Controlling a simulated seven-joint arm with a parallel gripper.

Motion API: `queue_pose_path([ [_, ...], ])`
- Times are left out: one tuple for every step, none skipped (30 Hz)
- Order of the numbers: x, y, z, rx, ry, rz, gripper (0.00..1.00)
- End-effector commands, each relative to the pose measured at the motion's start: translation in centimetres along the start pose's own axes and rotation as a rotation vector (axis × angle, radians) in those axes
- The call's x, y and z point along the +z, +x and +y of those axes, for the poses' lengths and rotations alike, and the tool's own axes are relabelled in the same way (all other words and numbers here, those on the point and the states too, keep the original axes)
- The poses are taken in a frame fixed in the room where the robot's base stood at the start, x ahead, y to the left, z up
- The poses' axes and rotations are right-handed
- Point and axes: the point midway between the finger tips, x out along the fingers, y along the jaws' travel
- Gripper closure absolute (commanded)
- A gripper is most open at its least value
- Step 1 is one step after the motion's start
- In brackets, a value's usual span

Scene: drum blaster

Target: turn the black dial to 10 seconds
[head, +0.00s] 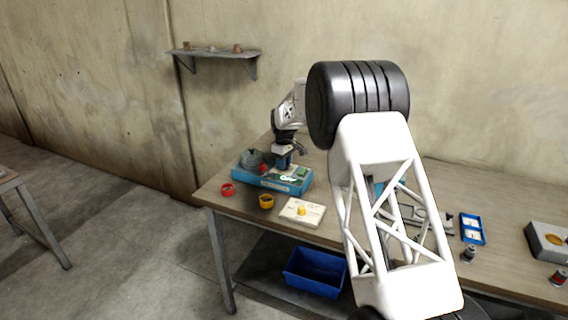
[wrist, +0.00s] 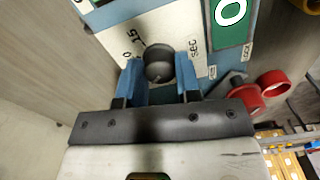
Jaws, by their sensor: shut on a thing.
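The black dial (wrist: 158,64) is a round dark knob on the pale, printed face of the blue box. In the wrist view, marks reading 0 and 15 show at its upper left and SEC at its right. My gripper (wrist: 159,80) has its blue fingers on either side of the dial, shut on it. I cannot tell which mark the dial points to. In the head view my gripper (head: 284,161) is down at the blue box (head: 271,184) on the table, and the dial cannot be made out there.
A red lever (wrist: 240,94) and a red ring (wrist: 276,83) lie right of the dial. A red cup (head: 228,190), a yellow cup (head: 266,202) and a pale board (head: 292,216) stand near the table's front edge. A blue bin (head: 315,274) sits below. My arm hides part of the table.

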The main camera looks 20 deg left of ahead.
Motion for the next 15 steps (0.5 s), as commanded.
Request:
queue_pose_path([
  [0.00, -0.10, -0.02, 0.000, 0.043, 0.000, 0.92],
  [0.00, -0.11, -0.01, 0.000, 0.072, 0.000, 0.92],
  [0.00, -0.11, -0.01, 0.000, 0.110, 0.000, 0.92],
  [-0.01, -0.16, 0.00, 0.001, 0.138, 0.001, 0.92],
  [-0.02, -0.21, 0.00, 0.001, 0.167, 0.001, 0.92],
  [-0.01, -0.17, -0.01, 0.001, 0.205, 0.001, 0.92],
  [0.01, -0.11, -0.02, 0.000, 0.233, 0.000, 0.92],
  [0.00, -0.10, -0.02, 0.000, 0.262, 0.000, 0.92],
  [-0.01, -0.13, -0.01, 0.000, 0.300, 0.001, 0.92],
  [-0.01, -0.13, 0.00, 0.000, 0.328, 0.001, 0.92],
  [-0.01, -0.12, 0.00, 0.000, 0.357, 0.001, 0.92],
  [-0.01, -0.16, 0.00, 0.001, 0.395, 0.001, 0.92],
  [-0.01, -0.19, 0.00, 0.001, 0.423, 0.001, 0.92],
  [-0.01, -0.20, -0.01, 0.001, 0.452, 0.001, 0.92],
  [0.00, -0.16, -0.02, 0.000, 0.490, 0.001, 0.92],
])
